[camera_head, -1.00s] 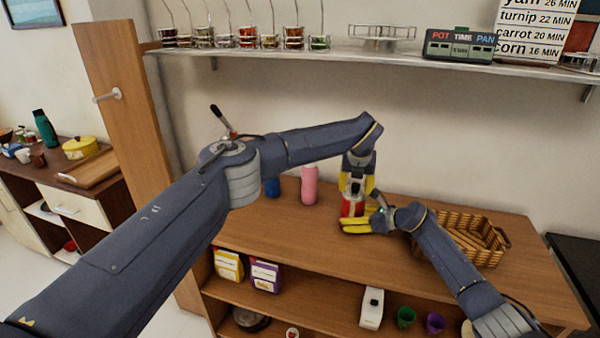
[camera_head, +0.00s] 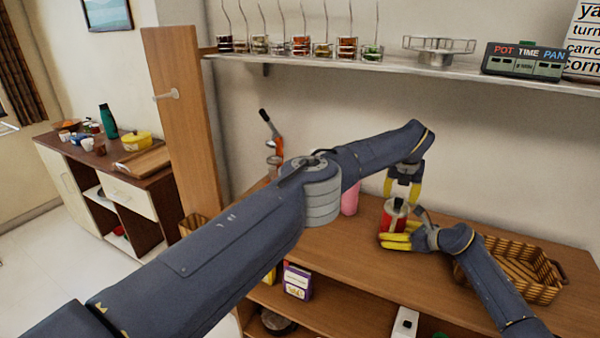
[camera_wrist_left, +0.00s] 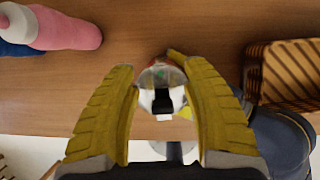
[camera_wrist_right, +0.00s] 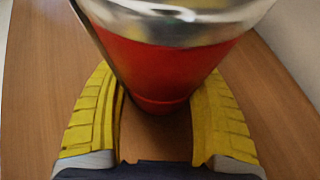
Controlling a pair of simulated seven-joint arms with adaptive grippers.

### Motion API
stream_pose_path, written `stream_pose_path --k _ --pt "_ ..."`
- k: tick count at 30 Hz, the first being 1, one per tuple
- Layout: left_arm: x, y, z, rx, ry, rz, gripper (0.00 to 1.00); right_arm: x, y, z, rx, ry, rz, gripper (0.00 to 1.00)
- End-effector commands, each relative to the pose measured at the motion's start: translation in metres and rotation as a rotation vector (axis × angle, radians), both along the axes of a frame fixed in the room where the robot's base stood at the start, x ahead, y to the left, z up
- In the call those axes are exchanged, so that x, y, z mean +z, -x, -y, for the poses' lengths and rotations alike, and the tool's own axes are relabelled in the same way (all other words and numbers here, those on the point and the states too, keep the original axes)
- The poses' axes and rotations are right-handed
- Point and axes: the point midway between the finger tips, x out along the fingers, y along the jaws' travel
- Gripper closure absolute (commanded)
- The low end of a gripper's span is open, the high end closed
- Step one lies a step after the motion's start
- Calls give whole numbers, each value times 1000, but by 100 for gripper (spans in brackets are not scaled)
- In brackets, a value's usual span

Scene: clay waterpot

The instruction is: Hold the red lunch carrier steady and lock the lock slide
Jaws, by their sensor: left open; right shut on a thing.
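The red lunch carrier (camera_head: 395,215) stands upright on the wooden counter, with a silver metal upper part. In the right wrist view its red body (camera_wrist_right: 165,70) fills the space between the yellow fingers. My right gripper (camera_head: 398,238) is shut around its lower body. My left gripper (camera_head: 403,190) is open and empty, pointing down just above the carrier's top. In the left wrist view the carrier's top (camera_wrist_left: 162,78) shows between and beyond the open fingers, with a small black part in front. I cannot tell the lock slide's position; it is too small to make out.
A wicker basket (camera_head: 520,270) sits to the right on the counter. A pink bottle (camera_head: 350,200) stands left of the carrier, with a blue one beside it in the left wrist view (camera_wrist_left: 15,45). A shelf with jars (camera_head: 300,47) runs above. Counter around the carrier is mostly clear.

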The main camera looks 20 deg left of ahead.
Motion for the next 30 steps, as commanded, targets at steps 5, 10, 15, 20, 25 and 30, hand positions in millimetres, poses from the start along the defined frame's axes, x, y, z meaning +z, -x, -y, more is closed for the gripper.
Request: stream_pose_path --k 5,10,15,20,25,30 --pt "12 3 -1 -1 0 2 53 2 -1 0 0 -1 2 48" --pt "27 9 -2 -1 -1 4 53 2 -1 0 0 -1 2 48" --pt "52 20 -4 -1 -1 4 53 2 -1 0 0 -1 4 48" --pt "75 30 -4 0 -2 3 53 2 -1 0 0 -2 3 48" --pt "96 39 -5 0 -1 2 53 2 -1 0 0 -2 3 48" --pt "100 45 -7 7 36 -28 53 2 -1 0 0 -1 4 48"
